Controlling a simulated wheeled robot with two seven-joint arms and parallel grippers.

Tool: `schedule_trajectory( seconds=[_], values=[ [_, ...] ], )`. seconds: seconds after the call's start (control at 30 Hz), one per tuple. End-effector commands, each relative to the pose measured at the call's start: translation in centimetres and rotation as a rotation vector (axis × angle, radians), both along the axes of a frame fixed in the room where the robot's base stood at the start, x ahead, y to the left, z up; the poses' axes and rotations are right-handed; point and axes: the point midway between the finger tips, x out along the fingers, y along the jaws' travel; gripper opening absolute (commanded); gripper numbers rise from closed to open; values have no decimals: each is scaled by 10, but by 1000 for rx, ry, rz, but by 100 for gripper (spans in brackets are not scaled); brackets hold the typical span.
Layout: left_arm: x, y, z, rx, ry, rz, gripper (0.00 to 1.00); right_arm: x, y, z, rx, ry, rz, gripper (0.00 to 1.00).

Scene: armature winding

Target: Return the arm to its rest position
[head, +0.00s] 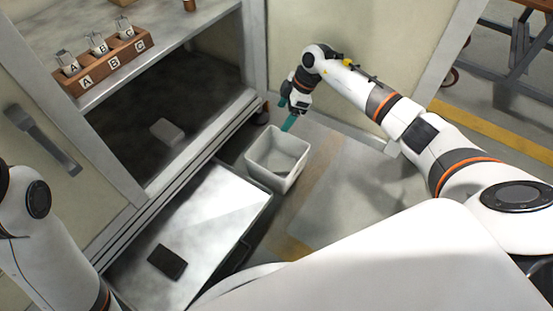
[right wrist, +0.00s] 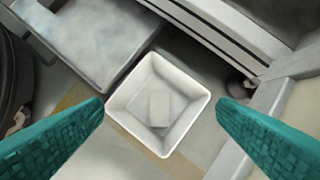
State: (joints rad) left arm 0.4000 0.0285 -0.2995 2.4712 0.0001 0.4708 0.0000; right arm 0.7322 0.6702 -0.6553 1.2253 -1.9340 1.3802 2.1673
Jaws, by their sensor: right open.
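My right arm (head: 375,95) reaches out from the right edge of the head view. Its gripper (head: 287,113) with teal fingers is open and empty, above the white bin (head: 270,182). In the right wrist view, the two teal fingers stand wide apart on either side of the bin (right wrist: 119,103), with nothing between them. A pale rectangular block (right wrist: 159,109) lies on the bin's floor. My left arm (head: 45,240) shows at the left edge of the head view; its gripper is out of the picture.
A wooden rack (head: 105,64) with pieces labelled A, B and C stands on the upper shelf. A pale block (head: 167,131) lies on the dark lower shelf. Below, an open drawer (head: 205,220) holds a dark flat item (head: 166,262). Floor right of the bin is clear.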

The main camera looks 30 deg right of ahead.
Motion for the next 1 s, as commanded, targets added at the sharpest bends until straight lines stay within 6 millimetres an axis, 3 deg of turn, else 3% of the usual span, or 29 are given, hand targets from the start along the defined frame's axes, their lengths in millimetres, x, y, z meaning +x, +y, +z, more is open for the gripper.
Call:
schedule_trajectory(
  seconds=[0.67,0.77,0.87,1.0],
  values=[
    [4,0,-2,-1,17,-1,36,-2,4,7,9,-2,12,81],
    [6,0,-2,-1,28,-2,36,-9,27,9,65,-15,79,81],
    [10,1,-3,-3,49,-2,36,-27,74,17,192,-51,214,81],
    [17,2,-7,-5,90,-4,36,-71,158,45,462,-158,449,81]
  ],
)
